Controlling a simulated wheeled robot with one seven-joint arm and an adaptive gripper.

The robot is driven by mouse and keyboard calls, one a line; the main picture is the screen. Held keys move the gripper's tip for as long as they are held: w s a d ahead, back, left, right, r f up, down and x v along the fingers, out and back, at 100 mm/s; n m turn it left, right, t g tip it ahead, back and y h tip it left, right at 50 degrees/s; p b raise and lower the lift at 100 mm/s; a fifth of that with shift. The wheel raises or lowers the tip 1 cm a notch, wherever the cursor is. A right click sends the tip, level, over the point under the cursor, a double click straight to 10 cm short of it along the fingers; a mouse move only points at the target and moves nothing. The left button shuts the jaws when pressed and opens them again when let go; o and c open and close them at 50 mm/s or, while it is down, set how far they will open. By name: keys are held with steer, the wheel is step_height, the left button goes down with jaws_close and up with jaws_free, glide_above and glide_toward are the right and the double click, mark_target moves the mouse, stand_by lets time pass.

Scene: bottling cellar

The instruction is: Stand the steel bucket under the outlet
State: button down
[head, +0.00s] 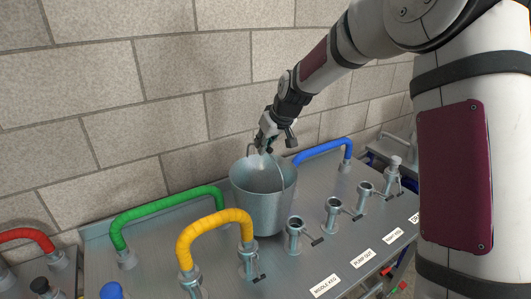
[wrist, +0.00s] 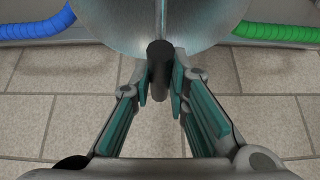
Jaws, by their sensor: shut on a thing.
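The steel bucket (head: 262,207) is upright over the bench, behind the row of metal ports; it also shows at the top of the wrist view (wrist: 205,14). My gripper (head: 265,147) is above the bucket's back rim, pointing down. In the wrist view my gripper (wrist: 160,88) is shut on the dark grip of the bucket's handle (wrist: 158,62). Whether the bucket's base touches the bench cannot be told. I cannot tell which fitting is the outlet.
The grey bench (head: 150,270) carries a yellow hose (head: 212,222) close left of the bucket, a green hose (head: 165,204) behind it and a blue hose (head: 322,150) to the right. Several ports with levers, such as one port (head: 294,232), line the front. A block wall (head: 110,100) stands behind.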

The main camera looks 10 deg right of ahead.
steer(key=shift+f, duration=1.4)
steer(key=c, duration=1.5)
jaws_free()
steer(key=shift+c, duration=0.2)
